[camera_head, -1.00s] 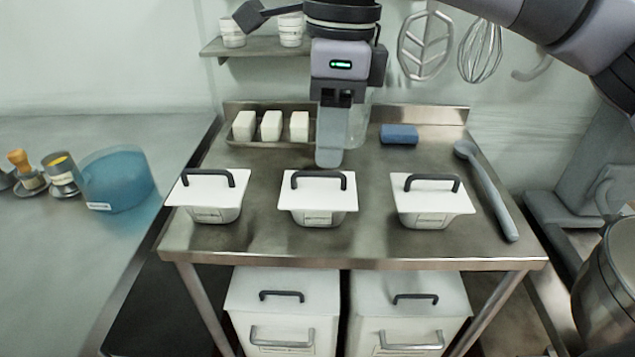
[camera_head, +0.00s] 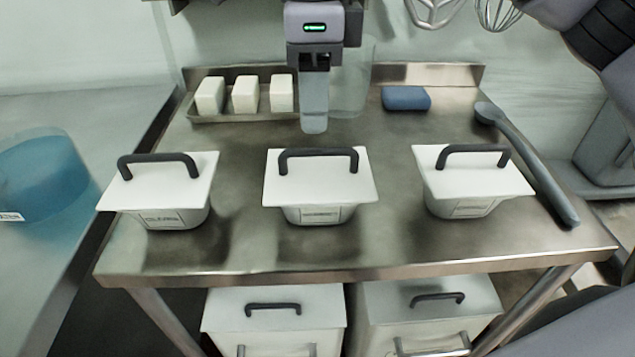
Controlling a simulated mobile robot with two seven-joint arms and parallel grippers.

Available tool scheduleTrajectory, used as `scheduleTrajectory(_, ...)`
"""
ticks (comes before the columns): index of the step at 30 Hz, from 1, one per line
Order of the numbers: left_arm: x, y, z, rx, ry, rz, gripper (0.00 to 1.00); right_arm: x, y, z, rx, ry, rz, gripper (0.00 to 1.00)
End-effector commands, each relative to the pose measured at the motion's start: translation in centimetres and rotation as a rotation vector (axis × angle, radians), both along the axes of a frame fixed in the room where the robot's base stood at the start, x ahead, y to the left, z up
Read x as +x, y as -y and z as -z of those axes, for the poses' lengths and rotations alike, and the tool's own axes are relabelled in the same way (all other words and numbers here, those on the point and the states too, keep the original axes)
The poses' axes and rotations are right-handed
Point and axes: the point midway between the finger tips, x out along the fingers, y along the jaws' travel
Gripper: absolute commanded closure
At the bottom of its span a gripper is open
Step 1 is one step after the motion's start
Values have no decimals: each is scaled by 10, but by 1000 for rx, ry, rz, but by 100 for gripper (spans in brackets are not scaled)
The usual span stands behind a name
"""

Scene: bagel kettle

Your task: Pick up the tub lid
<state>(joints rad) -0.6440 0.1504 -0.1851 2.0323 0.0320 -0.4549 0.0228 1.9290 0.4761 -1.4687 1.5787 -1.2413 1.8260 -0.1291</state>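Three tubs stand in a row on the steel table, each covered by a flat white lid with a dark arched handle: the left lid (camera_head: 160,184), the middle lid (camera_head: 320,184) and the right lid (camera_head: 470,175). The task does not say which lid is meant. My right gripper (camera_head: 314,122) points down behind the middle tub, near the table's back. It appears clear of the handles and holds nothing that I can see. It is seen edge-on, so its finger gap is hidden. My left gripper is not in view.
A tray (camera_head: 240,117) with three white blocks sits at the back left. A clear container (camera_head: 352,85) stands behind my gripper. A blue sponge (camera_head: 406,98) and a long grey tool (camera_head: 530,165) lie to the right. Lidded bins (camera_head: 275,322) stand below the table.

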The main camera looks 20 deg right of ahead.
Motion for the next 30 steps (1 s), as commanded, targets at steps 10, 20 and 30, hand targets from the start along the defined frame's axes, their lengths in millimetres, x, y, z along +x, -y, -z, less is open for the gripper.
scheduleTrajectory(10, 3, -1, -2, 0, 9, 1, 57, -8, 4, 41, -2, -3, -1, 66)
scheduleTrajectory(20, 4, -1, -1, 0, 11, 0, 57, -10, 4, 69, 0, -1, 1, 66)
scheduleTrajectory(30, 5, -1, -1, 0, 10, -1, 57, -10, 4, 69, 0, -1, 1, 100)
